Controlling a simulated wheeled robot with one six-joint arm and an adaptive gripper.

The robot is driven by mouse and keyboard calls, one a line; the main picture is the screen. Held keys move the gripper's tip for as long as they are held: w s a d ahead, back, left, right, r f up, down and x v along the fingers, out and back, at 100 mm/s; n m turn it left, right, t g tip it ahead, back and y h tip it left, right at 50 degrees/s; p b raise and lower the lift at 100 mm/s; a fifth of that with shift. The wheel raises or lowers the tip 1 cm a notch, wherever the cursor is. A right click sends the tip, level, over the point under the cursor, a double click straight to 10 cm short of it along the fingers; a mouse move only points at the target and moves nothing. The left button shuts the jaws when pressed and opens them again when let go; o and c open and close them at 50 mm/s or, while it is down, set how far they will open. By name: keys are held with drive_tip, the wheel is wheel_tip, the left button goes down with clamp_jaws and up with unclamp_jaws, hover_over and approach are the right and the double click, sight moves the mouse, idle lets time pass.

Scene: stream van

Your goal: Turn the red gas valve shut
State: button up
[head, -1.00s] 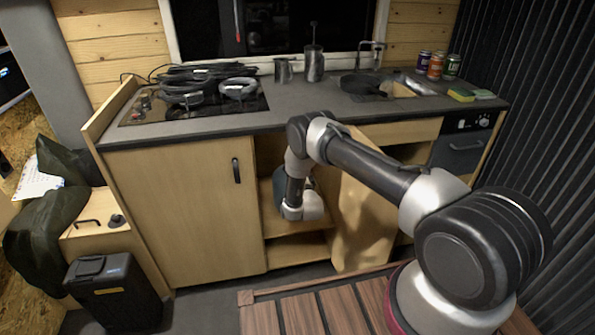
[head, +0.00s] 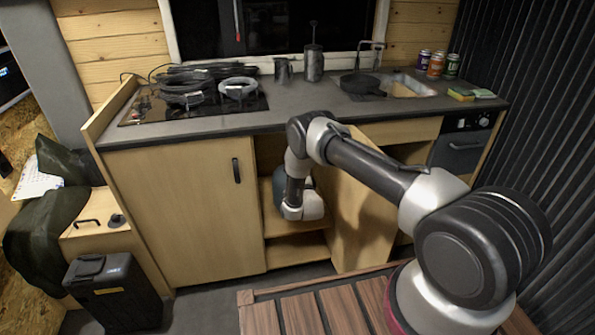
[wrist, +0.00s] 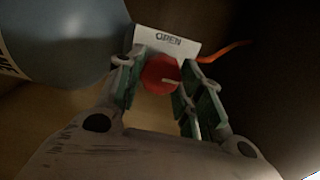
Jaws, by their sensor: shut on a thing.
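A white label reading "OPEN" (wrist: 168,41) stands just behind the knob. In the head view my arm reaches into the open cabinet (head: 283,185); the valve and my fingertips are hidden there.
A grey-blue gas bottle (wrist: 60,35) fills the upper left of the wrist view, close to my gripper. An orange hose (wrist: 225,51) runs to the right of the label. The open cabinet door (head: 362,215) stands right of my arm.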

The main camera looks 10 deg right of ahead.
drive_tip(key=shift+s+f, duration=0.1)
drive_tip(key=o, duration=1)
drive_tip(key=shift+o, duration=0.2)
drive_tip(key=s, duration=1.2)
